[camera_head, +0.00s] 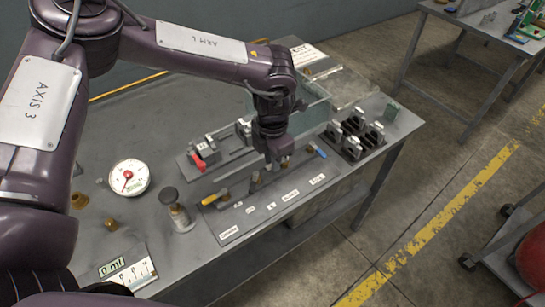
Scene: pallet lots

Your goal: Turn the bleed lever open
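A grey panel (262,222) with a row of levers and small white labels lies on the table. A yellow-handled lever (212,198) is at its left end, a dark one (255,182) beside it, and a blue-handled one (320,150) at the right. The labels are too small to read, so I cannot tell which is the bleed lever. My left gripper (276,166) points down over the panel between the dark and blue levers. It hides what is beneath; I cannot tell whether it touches or grips a lever. My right gripper is not in view.
A round gauge (130,177), a capped metal post (177,212) and a "0 ml" display (112,267) stand left of the panel. A red-handled fitting (198,162) is behind it. A clear bin (309,107) and dark clamp-like parts (355,134) are at the right.

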